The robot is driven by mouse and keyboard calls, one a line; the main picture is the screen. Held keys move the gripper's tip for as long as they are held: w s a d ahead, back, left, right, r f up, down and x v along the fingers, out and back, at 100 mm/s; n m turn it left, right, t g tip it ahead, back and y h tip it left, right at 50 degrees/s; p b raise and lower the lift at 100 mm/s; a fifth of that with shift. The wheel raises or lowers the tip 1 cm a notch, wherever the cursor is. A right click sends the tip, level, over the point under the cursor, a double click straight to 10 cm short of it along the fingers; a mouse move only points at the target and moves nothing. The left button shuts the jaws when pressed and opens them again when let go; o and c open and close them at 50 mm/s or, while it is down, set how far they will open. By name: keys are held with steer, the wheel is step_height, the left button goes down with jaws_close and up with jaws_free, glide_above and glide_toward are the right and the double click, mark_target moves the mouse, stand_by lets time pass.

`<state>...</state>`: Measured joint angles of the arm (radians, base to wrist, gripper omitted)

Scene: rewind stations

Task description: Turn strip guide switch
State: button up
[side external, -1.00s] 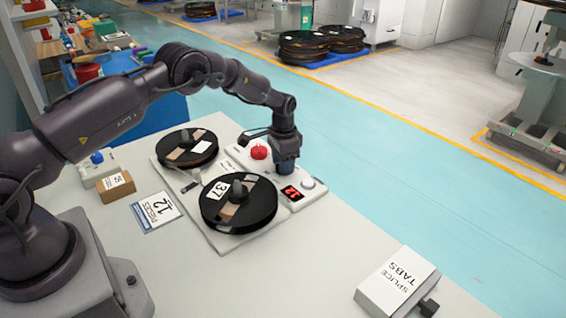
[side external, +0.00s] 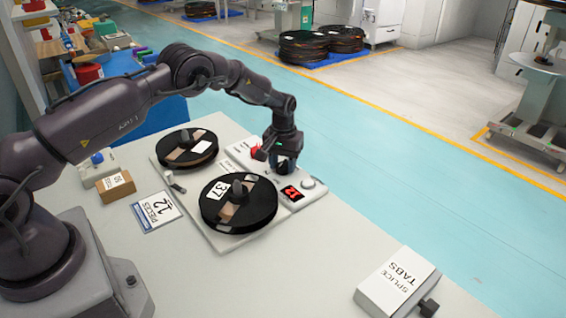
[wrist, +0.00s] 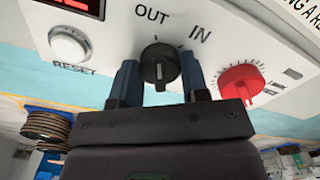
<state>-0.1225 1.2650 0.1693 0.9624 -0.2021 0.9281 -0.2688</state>
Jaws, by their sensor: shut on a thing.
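In the wrist view, the black strip guide switch (wrist: 160,62) is a round knob on a white panel, below the printed labels OUT and IN. My gripper (wrist: 159,74) has one blue finger on each side of the knob and is shut on it. A short white line shows on the knob's face; I cannot tell for sure which label it matches. In the side external view, my gripper (side external: 281,172) is down at the control panel, and the switch is hidden by it.
A red knob (wrist: 241,84) sits right of the switch, and a white RESET button (wrist: 69,46) left. The red display (side external: 291,193) is beside my gripper. Two dark reels (side external: 240,203) (side external: 187,147) stand close by. A splice tabs box (side external: 397,282) lies at the front right.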

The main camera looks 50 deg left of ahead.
mark_target(283, 163)
steer(key=shift+n, duration=0.6)
steer(key=shift+r, duration=0.1)
steer(key=o, duration=0.9)
step_height(283, 163, up, 13)
steer(key=shift+f, duration=0.1)
